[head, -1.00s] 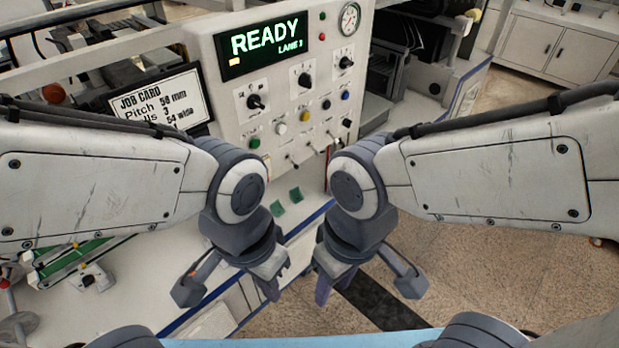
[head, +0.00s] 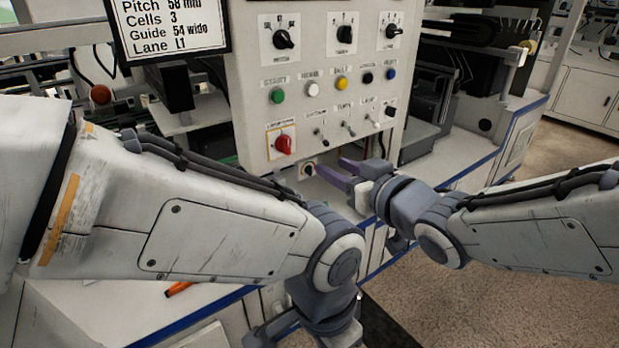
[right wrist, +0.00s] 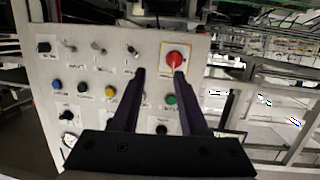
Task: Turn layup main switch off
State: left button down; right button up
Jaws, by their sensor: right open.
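The main switch (head: 283,144) is a red rotary knob on a yellow-bordered plate at the lower left of the white control panel. It also shows in the right wrist view (right wrist: 175,60), near the tip of the right-hand finger. My right gripper (head: 332,172) is open and empty, with its purple fingers pointing at the panel. In the head view it is below and to the right of the switch, apart from it. It also shows in the right wrist view (right wrist: 159,74). My left gripper is mostly cut off at the bottom edge of the head view.
Beside the switch is a row of small toggles (head: 348,130). Above are push buttons, including a green one (head: 277,96), and black selector knobs (head: 284,38). A job card (head: 172,24) stands at upper left.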

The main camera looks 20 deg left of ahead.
aim_at(289, 143)
pick_arm(q)
notch_tip(289, 143, down, 4)
jog(key=shift+r+b, duration=0.2)
jog(key=shift+b, duration=0.65)
pick_arm(e)
jog(key=w+a+y, duration=0.1)
jog(key=w+a, duration=0.1)
jog(key=a, duration=0.1)
jog(key=w+a+y, duration=0.1)
jog(key=w+a, duration=0.1)
jog(key=a, duration=0.2)
jog(key=w+a+n+y, duration=0.1)
jog(key=w+a, duration=0.1)
jog(key=a, duration=0.1)
jog(key=shift+a, duration=0.15)
grip_shut()
